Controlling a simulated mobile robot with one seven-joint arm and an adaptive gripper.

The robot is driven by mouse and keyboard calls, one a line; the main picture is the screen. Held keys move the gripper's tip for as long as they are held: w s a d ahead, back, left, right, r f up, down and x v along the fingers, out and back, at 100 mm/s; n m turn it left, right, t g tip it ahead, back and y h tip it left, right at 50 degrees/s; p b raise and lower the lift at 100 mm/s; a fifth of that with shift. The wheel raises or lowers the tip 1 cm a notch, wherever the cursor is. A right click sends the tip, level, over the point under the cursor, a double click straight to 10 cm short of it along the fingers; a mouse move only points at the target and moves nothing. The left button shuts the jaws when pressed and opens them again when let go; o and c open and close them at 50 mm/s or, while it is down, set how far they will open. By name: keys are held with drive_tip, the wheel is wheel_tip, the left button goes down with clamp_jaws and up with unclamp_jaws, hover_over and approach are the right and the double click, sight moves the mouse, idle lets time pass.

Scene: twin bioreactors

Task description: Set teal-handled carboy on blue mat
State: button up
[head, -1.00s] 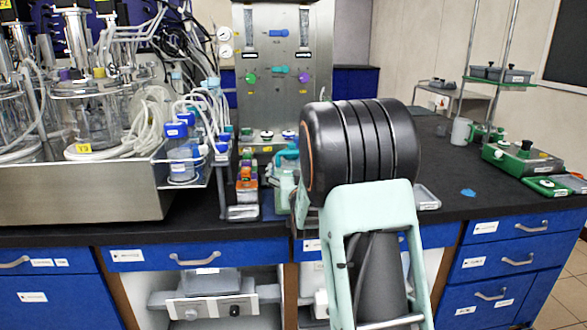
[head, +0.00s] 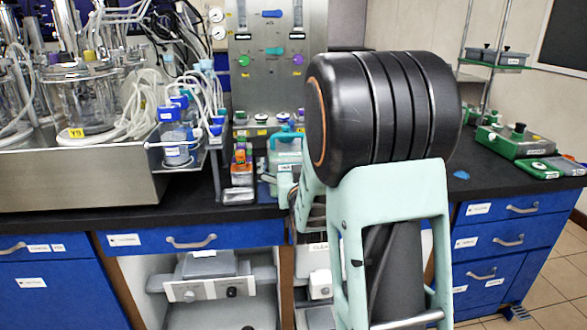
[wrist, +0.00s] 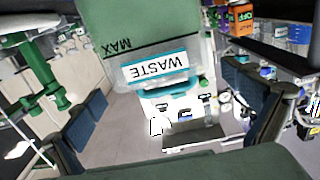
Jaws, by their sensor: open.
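The teal-handled carboy (head: 286,158) stands on the bench left of my arm, a pale translucent jug with a teal top and a label. My arm hides part of its right side. In the wrist view a greenish translucent container (wrist: 140,25) with a teal-edged WASTE label and a MAX line fills the top centre, close to the camera. My gripper (wrist: 165,95) is open, with dark finger pads apart at left and right; I cannot tell whether it touches the container. A blue strip, perhaps the blue mat (head: 264,190), shows at the carboy's left.
A steel tray (head: 80,185) with glass vessels and tubing stands left. A rack of small coloured-cap bottles (head: 241,172) is just left of the carboy. A steel panel (head: 275,75) stands behind. A green-and-white device (head: 516,140) sits right. Blue drawers (head: 180,240) line the front.

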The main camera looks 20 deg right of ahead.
drive_tip(key=shift+v, duration=2.35)
drive_tip(key=shift+d, duration=0.15)
